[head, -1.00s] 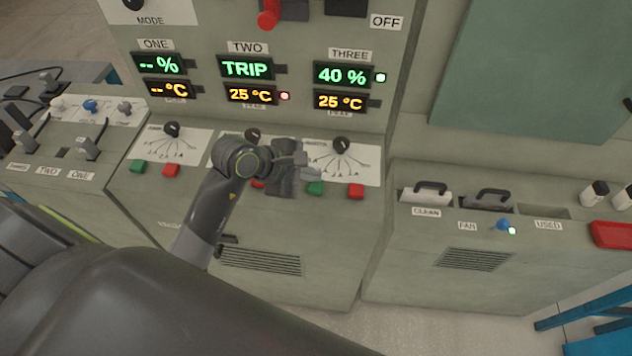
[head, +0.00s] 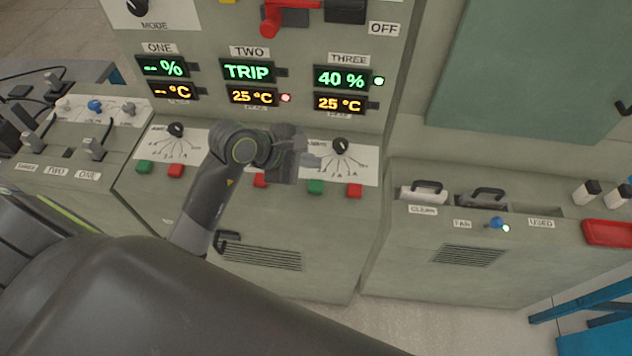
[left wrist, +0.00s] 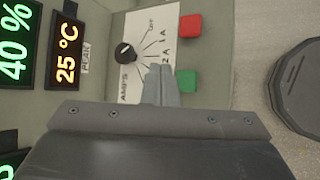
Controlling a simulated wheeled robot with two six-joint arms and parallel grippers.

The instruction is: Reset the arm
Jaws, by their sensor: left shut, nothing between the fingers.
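My left gripper (head: 312,161) is in front of the console's sloped panel, between the middle and right columns, and hides the middle dial. It is shut and empty. In the left wrist view its closed fingers (left wrist: 161,86) point at the dial plate of column THREE, with the black dial (left wrist: 126,53) just beyond them. I cannot tell how far they are from the panel. That dial also shows in the head view (head: 340,144). A green button (left wrist: 188,81) and a red button (left wrist: 190,25) lie beside the plate. My right gripper is not in view.
Display TWO reads TRIP (head: 248,72) with a lit red lamp (head: 286,98). Display THREE reads 40 % (head: 341,79). A red lever (head: 271,20) sits above. A lower cabinet (head: 390,230) with black-handled slots and a blue FAN switch (head: 495,223) stands right.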

